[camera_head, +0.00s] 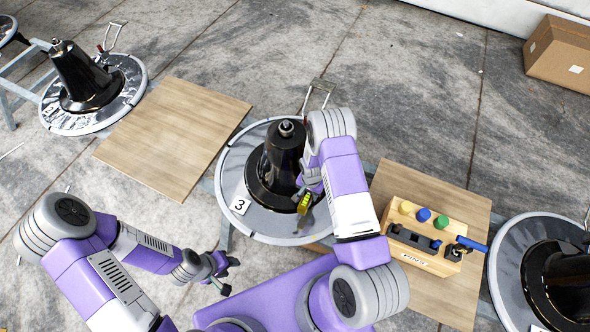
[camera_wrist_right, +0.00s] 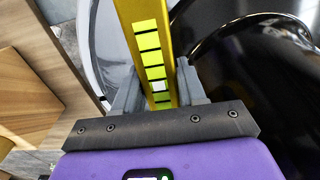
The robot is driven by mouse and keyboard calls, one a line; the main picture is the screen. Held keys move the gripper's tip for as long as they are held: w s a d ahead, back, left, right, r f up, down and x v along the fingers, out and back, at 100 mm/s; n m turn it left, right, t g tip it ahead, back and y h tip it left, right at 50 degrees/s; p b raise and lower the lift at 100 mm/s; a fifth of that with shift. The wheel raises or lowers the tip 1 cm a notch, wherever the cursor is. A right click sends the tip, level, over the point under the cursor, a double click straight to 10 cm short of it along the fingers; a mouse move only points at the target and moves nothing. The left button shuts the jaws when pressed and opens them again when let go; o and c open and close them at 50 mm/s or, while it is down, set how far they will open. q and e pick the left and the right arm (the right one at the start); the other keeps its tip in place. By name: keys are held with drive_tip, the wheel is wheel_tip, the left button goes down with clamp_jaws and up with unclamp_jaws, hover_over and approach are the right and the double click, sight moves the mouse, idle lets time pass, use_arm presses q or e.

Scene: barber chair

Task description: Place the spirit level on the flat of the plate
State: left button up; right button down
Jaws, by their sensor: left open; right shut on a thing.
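My right gripper (camera_head: 308,192) is shut on the yellow spirit level (camera_head: 304,204) and holds it over the front of the round plate (camera_head: 262,222), beside the black cone (camera_head: 280,165). In the right wrist view the spirit level (camera_wrist_right: 150,50) runs up between the two grey fingers, with its yellow-green marked face showing. The grey plate (camera_wrist_right: 92,45) is behind it on the left and glossy black on the right. I cannot tell whether the level touches the plate. My left gripper (camera_head: 222,273) is open and empty, left of the plate and in front of it.
A wooden tool caddy (camera_head: 430,238) with coloured handles stands on a board (camera_head: 462,205) right of the plate. An empty wooden board (camera_head: 172,135) lies to the left. Other plates with black cones stand at far left (camera_head: 85,80) and right (camera_head: 560,285). A cardboard box (camera_head: 560,52) is behind.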

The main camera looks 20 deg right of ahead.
drive_tip(key=shift+w+a+r, duration=0.15)
drive_tip(key=shift+w+r, duration=0.05)
drive_tip(key=shift+r, duration=0.6)
drive_tip(key=s+a+r+n, duration=0.1)
drive_tip(key=a+r+n, duration=0.2)
drive_tip(key=r, duration=0.5)
drive_tip(key=s+a+r+n, duration=0.1)
drive_tip(key=a+r+n, duration=0.1)
drive_tip(key=r, duration=0.7)
drive_tip(key=s+a+r+n, duration=0.1)
drive_tip(key=a+r+n, duration=0.2)
drive_tip(key=r+n, duration=0.2)
wheel_tip(320, 180, up, 4)
drive_tip(key=shift+a+f, duration=0.2)
drive_tip(key=shift+a, duration=0.1)
drive_tip(key=shift+d, duration=0.1)
